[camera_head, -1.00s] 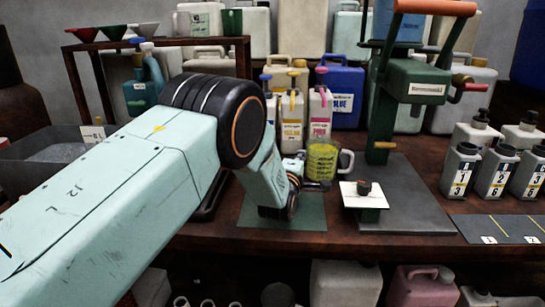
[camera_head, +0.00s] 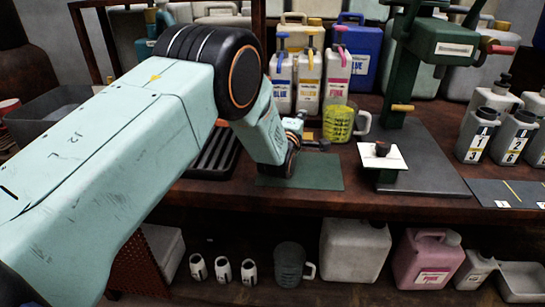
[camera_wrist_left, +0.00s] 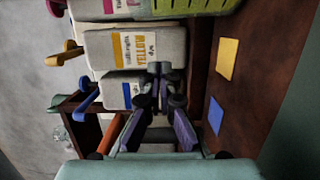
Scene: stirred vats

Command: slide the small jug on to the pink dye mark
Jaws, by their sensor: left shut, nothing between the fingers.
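The small jug (camera_head: 338,124) is see-through yellow-green with a pale handle on its right. It stands upright on the bench in front of the white bottle with the pink label. Part of it shows at the top edge of the left wrist view (camera_wrist_left: 188,6). I see no pink dye mark; whether it is under the jug I cannot tell. A yellow mark (camera_wrist_left: 228,58) and a blue mark (camera_wrist_left: 216,116) lie bare on the bench. My left gripper (camera_head: 320,144) is shut and empty, low over the bench just left of the jug. My right gripper is out of view.
White bottles labelled blue, yellow (camera_head: 308,82) and pink stand behind. A green press (camera_head: 402,60) with a white plate (camera_head: 383,156) is at the right. A dark green mat (camera_head: 318,173) lies bare in front. Grey numbered bottles (camera_head: 476,140) stand far right.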

